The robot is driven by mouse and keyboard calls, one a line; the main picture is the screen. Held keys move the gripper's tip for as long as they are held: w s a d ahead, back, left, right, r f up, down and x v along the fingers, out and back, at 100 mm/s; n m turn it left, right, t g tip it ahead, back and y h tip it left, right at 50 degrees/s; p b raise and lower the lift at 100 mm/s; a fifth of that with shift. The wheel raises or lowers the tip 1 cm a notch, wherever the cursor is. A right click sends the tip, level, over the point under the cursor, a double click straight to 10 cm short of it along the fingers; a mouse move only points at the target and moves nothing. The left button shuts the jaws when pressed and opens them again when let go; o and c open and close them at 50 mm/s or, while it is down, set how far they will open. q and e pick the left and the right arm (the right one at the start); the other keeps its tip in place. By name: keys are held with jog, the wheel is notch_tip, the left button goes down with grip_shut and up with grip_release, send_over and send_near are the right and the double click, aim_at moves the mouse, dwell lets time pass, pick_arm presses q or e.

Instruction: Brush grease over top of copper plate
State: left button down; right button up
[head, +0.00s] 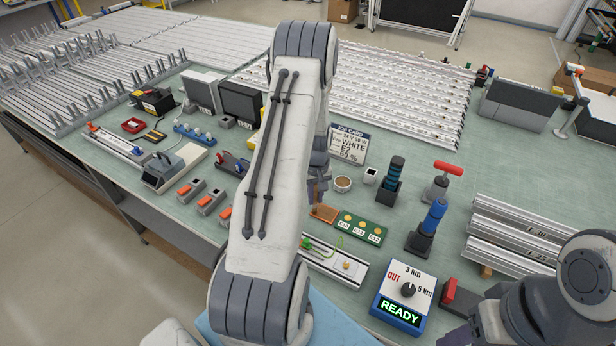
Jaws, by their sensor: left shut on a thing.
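The copper plate (325,213) is a small orange-brown piece lying on the green bench top, left of a green board with several round yellow spots. My left arm comes down through the middle of the view and covers part of the bench. My left gripper (319,184) shows only partly at the arm's right edge, just above and behind the copper plate. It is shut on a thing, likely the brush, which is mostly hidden. A small round cup (343,184) with brown contents stands right of the gripper; it may hold the grease. My right arm shows at the lower right, its fingertips out of view.
The green board (361,228), a rail with a green wire (337,262) and a blue READY box (403,298) lie nearer. A job card (348,146) stands behind the cup. Upright drivers (389,181) and stacked metal profiles (515,235) are to the right.

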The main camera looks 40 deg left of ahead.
pick_arm(q)
jog(key=shift+a, duration=0.4)
notch_tip(320, 180, up, 8)
jog(key=p, duration=0.5)
jog(key=shift+s+a, duration=0.2)
jog(key=shift+a, duration=0.1)
